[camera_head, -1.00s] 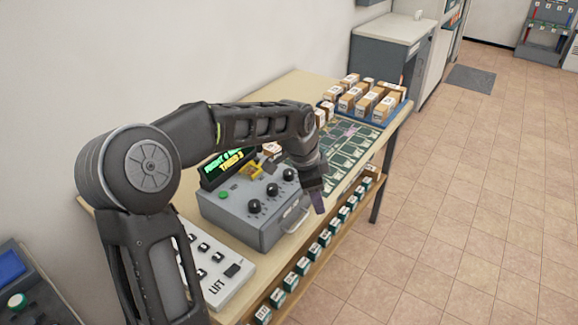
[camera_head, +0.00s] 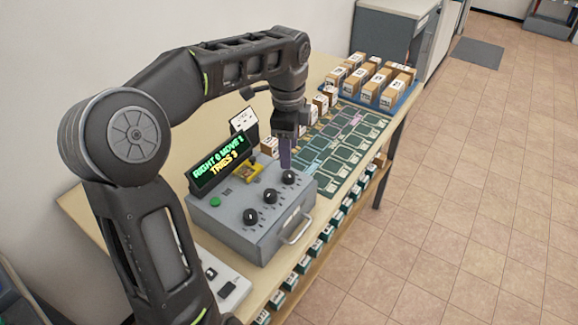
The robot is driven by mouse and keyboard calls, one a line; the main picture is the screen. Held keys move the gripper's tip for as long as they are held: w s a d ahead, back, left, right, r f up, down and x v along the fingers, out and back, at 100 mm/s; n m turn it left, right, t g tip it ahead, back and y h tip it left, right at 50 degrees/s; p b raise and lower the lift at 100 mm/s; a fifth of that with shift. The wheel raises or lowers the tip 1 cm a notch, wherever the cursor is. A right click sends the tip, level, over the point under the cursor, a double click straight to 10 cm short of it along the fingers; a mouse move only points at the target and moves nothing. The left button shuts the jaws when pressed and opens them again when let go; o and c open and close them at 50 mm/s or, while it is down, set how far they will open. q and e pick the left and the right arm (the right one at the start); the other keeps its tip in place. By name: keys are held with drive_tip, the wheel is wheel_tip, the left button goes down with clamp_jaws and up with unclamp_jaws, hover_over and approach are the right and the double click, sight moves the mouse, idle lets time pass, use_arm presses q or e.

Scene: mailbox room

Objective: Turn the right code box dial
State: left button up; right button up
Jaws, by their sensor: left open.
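The grey code box (camera_head: 256,224) stands on the table with three black dials in a slanting row on its top. The right dial (camera_head: 289,177) is at the far end, the middle dial (camera_head: 270,196) and the left dial (camera_head: 250,216) nearer. A display (camera_head: 221,165) behind them shows green and yellow text that seems to read "RIGHT 0 MOVE 1, TRIES 3". My left gripper (camera_head: 286,160) is open and points down just above the right dial; whether its fingers touch the dial I cannot tell. My right gripper is not in view.
A green button (camera_head: 215,202) and a yellow part (camera_head: 253,172) are on the box, and a handle (camera_head: 296,229) is on its front. A green grid board (camera_head: 345,150) lies beyond. A blue tray (camera_head: 392,105) holds several small cartons.

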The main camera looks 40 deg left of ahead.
sight(289, 174)
use_arm(q)
drive_tip(key=shift+w+a+f, duration=0.1)
drive_tip(key=shift+f, duration=0.6)
drive_tip(key=f, duration=0.6)
drive_tip(key=shift+w+f+p, duration=0.2)
drive_tip(key=shift+f+p, duration=0.05)
drive_tip(key=shift+p, duration=0.15)
drive_tip(key=shift+c, duration=0.4)
clamp_jaws()
